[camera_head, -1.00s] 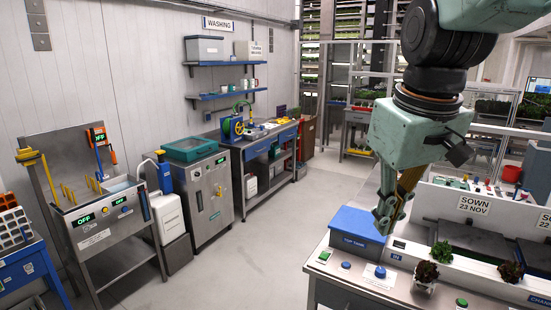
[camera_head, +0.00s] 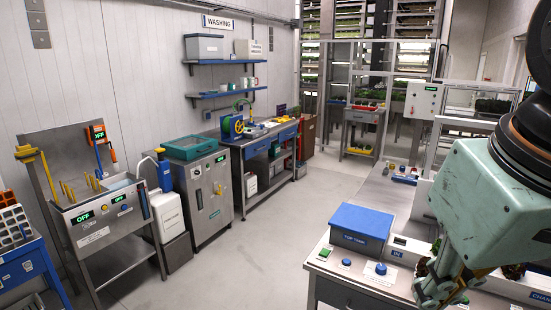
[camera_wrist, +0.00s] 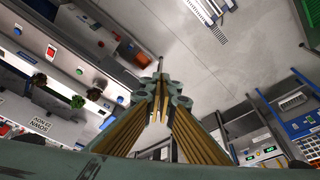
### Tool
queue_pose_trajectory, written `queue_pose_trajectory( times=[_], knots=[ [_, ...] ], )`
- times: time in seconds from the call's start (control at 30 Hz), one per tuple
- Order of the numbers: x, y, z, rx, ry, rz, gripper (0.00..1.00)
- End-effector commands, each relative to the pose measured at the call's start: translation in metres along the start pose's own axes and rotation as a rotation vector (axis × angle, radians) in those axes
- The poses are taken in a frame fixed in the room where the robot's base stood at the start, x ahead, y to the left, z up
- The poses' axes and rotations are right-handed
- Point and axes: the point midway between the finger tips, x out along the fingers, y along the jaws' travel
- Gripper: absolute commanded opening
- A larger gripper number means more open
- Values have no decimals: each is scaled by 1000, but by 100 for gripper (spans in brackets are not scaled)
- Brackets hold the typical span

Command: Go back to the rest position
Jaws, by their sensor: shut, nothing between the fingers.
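My arm and pale green gripper (camera_head: 440,290) are at the right edge in the head view, over the front of the bench with the blue TOP TANK box (camera_head: 360,226). The gripper is left of and in front of the bench's right part, and hides some plants there. In the wrist view my gripper (camera_wrist: 160,82) has its fingers together with nothing between them. The bench lies at the left of that view, with small dark and green lettuce plants (camera_wrist: 77,101) and the SOWN sign (camera_wrist: 40,125).
Grey floor (camera_head: 270,240) is clear between the bench and the left wall. Along that wall stand a steel sink unit (camera_head: 100,215), a steel cabinet (camera_head: 205,190) and a blue-topped workbench (camera_head: 262,140). Tall racks (camera_head: 370,60) stand at the back.

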Motion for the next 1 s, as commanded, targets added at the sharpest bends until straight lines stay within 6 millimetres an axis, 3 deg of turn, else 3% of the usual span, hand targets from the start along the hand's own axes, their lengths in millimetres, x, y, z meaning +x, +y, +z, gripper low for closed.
queue_pose_trajectory(
  times=[0.13,0.33,1.0],
  knots=[
    [1,-1,24,29,12,1,0],
    [3,-2,41,53,19,1,0],
    [3,-3,44,59,20,1,0]
  ],
)
